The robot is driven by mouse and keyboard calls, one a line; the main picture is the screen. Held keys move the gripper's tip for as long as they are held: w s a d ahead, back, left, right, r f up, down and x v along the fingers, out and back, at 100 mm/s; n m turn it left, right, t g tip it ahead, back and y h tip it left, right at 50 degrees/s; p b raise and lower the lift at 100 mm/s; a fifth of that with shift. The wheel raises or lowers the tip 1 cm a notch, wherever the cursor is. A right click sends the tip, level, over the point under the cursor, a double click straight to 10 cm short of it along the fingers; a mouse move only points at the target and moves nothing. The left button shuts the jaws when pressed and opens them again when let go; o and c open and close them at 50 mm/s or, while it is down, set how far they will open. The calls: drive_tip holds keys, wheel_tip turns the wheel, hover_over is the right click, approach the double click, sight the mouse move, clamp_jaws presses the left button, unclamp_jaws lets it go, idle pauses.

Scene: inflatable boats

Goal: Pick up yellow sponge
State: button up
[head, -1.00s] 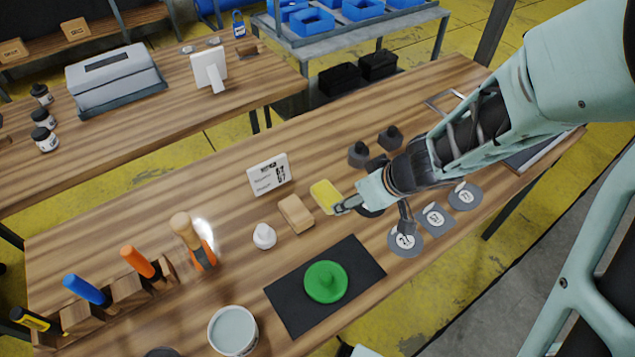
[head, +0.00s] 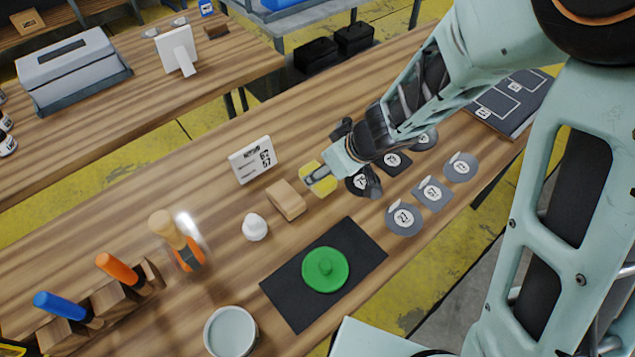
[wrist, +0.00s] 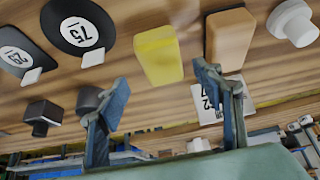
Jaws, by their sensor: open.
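The yellow sponge (head: 322,181) lies on the wooden workbench, just right of a tan block (head: 286,199). In the head view my gripper (head: 318,178) is over the sponge and covers part of it. In the wrist view the whole sponge (wrist: 158,55) shows beyond the fingertips, between them from left to right. My gripper (wrist: 160,90) is open, with nothing between its fingers. I cannot tell how high the fingertips are above the sponge.
A white sign (head: 252,160) stands behind the tan block, and a white knob (head: 255,227) is to its left. Several grey numbered discs (head: 404,219) lie right of the sponge. A green disc (head: 325,270) rests on a black mat (head: 362,243) in front.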

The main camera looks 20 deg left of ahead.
drive_tip(key=b+x, duration=0.3)
drive_tip(key=x, duration=0.2)
drive_tip(key=shift+s+b, duration=0.25)
drive_tip(key=shift+b, duration=0.15)
drive_tip(key=shift+w+a+f, duration=0.1)
drive_tip(key=shift+a+f, duration=0.1)
drive_tip(key=shift+r, duration=0.1)
drive_tip(key=c, duration=1)
